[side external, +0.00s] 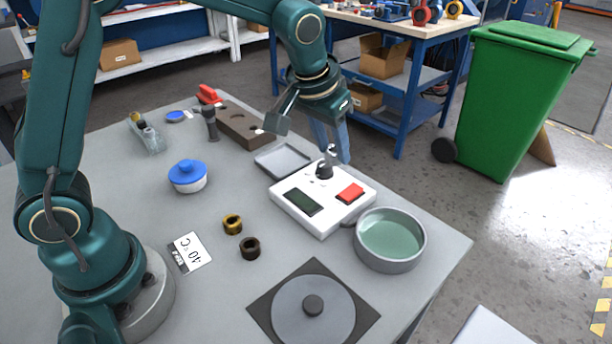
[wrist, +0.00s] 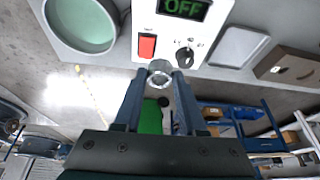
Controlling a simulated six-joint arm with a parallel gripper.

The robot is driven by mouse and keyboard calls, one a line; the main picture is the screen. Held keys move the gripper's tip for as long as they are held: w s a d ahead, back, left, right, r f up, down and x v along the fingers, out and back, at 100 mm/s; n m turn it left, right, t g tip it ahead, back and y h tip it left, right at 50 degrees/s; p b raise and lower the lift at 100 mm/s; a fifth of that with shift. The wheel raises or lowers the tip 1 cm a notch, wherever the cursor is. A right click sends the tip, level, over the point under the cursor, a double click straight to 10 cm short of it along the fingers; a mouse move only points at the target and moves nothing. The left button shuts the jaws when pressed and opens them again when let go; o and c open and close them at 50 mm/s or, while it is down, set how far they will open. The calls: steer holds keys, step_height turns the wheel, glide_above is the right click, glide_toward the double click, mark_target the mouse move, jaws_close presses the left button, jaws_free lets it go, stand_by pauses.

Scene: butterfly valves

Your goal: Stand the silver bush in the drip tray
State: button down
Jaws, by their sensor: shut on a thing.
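The silver bush (wrist: 159,71) is a short ring, held between the fingertips of my gripper (wrist: 159,80) in the wrist view. In the side view my gripper (side external: 333,148) is shut on it, above the back right of the white control box, apart from the table. The drip tray (side external: 283,160) is a shallow grey rectangular tray, empty, lying left of my gripper and behind the box. In the wrist view the drip tray (wrist: 240,46) is to the right of the bush.
The control box (side external: 320,199) has a black knob, a red button and a display reading OFF in the wrist view. A round pan (side external: 390,240) of greenish liquid stands at right. A brown block (side external: 240,127) lies behind the tray. Brass (side external: 232,224) and dark (side external: 250,248) bushes, and a blue-lidded pot (side external: 188,177), stand left.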

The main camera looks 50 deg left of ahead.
steer(key=s+a+n+y, duration=0.1)
steer(key=s+a+n, duration=0.2)
steer(key=a, duration=0.9)
steer(key=s+a+n+y, duration=0.1)
steer(key=s+a+n, duration=0.2)
steer(key=a, duration=0.9)
glide_above(284, 161)
steer(key=s, duration=0.1)
steer(key=shift+g, duration=0.3)
steer(key=f, duration=0.4)
steer(key=d+f, duration=0.1)
steer(key=f, duration=0.1)
steer(key=shift+s+f, duration=0.15)
steer(key=shift+f, duration=2.05)
steer(key=shift+f, duration=0.15)
steer(key=shift+c, duration=2.4)
jaws_free()
